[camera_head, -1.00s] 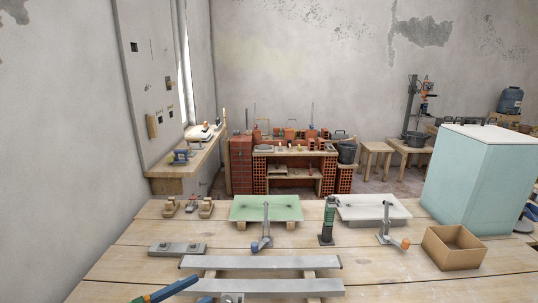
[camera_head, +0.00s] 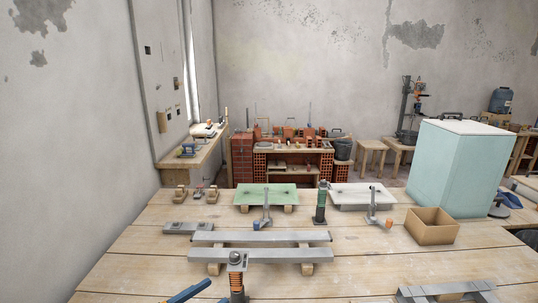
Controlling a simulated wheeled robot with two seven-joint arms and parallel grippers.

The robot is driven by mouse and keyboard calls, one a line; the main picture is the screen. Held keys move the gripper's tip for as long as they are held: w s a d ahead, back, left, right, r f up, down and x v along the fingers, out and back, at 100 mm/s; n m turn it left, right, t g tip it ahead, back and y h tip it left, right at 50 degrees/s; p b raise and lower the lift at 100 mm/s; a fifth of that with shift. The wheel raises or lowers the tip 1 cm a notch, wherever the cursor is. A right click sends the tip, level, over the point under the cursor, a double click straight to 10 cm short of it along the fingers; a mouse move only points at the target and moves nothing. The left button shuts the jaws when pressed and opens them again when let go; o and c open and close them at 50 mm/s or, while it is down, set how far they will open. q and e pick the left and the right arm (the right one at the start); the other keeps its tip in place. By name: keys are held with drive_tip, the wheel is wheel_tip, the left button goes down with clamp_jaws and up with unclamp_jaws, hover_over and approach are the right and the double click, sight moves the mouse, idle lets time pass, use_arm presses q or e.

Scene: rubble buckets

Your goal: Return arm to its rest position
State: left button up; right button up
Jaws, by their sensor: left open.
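My left gripper (camera_head: 214,290) shows only as blue finger parts at the bottom edge of the head view, left of centre. Its jaws are open and I see nothing between them. The rest of it and most of my left arm are cut off by the frame. It is just left of a grey-topped fixture with an orange coil (camera_head: 237,282) on the wooden table (camera_head: 345,272). I cannot tell the gap between them. My right gripper and arm are not in view.
Beyond the gripper lie grey bars on wooden blocks (camera_head: 262,254). Further back are a green board (camera_head: 288,194), a pale tray (camera_head: 350,204), a dark green cylinder (camera_head: 321,200), an open cardboard box (camera_head: 432,234) and a teal cabinet (camera_head: 470,180). A grey bracket (camera_head: 450,289) lies front right.

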use_arm(q)
drive_tip(key=s+d+f+n+y, duration=0.3)
drive_tip(key=s+f+n+y, duration=0.15)
drive_tip(key=f+y, duration=0.3)
drive_tip(key=s+a+f+n+g+y, duration=0.1)
drive_tip(key=s+a+f+g+y, duration=0.2)
drive_tip(key=s, duration=0.6)
drive_tip(key=s+a+f+n+g+y, duration=0.2)
drive_tip(key=s+a+f+g, duration=0.25)
drive_tip(key=s, duration=0.35)
drive_tip(key=s+f+g+b, duration=0.35)
drive_tip(key=f+b, duration=0.35)
drive_tip(key=f, duration=1.9)
drive_tip(key=s+a+f+b, duration=0.1)
drive_tip(key=s+f+b, duration=0.2)
drive_tip(key=s+f, duration=0.9)
drive_tip(key=shift+a+m, duration=0.2)
drive_tip(key=shift+m, duration=0.25)
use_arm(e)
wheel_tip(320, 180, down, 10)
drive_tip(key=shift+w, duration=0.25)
